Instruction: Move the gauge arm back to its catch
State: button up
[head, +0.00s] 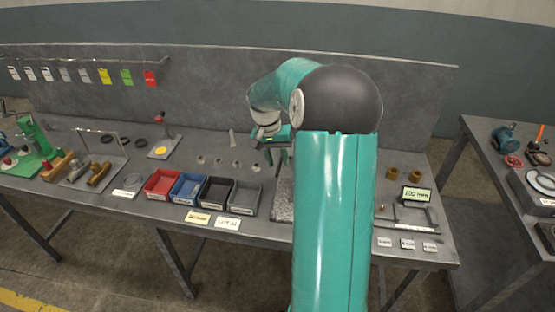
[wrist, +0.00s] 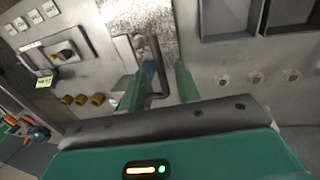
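My gripper (head: 276,152) hangs over the middle of the bench in the head view. In the wrist view, its two green fingers (wrist: 153,62) stand apart, with a gap between them. I see no finger clearly touching the bar. A speckled grey plate (wrist: 143,15) lies beyond the fingertips; it also shows in the head view (head: 284,205), partly behind my arm. I cannot make out the catch.
Red (head: 162,184), blue (head: 187,188) and black bins stand left of the plate, with a grey bin (head: 245,198) nearest it. A lit display (head: 416,194) and brass-coloured pieces (head: 393,172) stand right of my arm. A back panel (head: 200,95) bounds the bench.

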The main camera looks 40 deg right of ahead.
jog(key=shift+f, duration=0.25)
grip_shut()
jog(key=shift+r, duration=0.1)
notch_tip(320, 180, up, 10)
dwell(0.3)
